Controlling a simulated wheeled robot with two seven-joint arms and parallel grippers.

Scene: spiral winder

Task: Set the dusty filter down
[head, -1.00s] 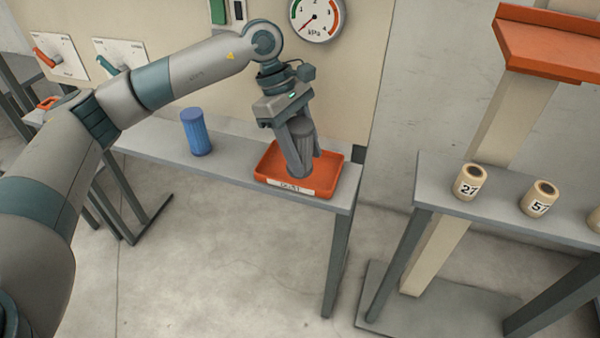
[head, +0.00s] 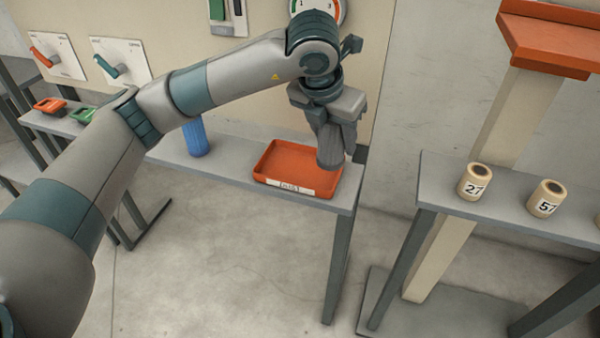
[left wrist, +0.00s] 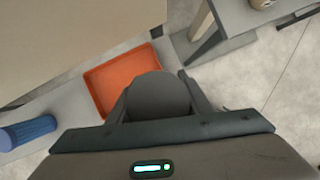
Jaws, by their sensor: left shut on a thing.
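My left gripper (head: 328,122) is shut on the dusty filter (head: 330,152), a dark grey cylinder. The filter hangs slightly tilted and overlaps the right side of the orange tray (head: 262,170) in the head view; it looks raised above the tray floor. The tray lies at the right end of the grey bench and carries a white label that seems to read DUST. Its visible floor is empty. In the left wrist view the filter's round end (left wrist: 158,95) sits between the fingers and covers part of the tray (left wrist: 100,82). My right gripper is not in view.
A blue ribbed cylinder (head: 197,140) stands on the bench (head: 228,168) left of the tray, partly behind my arm. A gauge (head: 330,8) is on the panel behind. A separate shelf at right holds numbered spools (head: 475,182).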

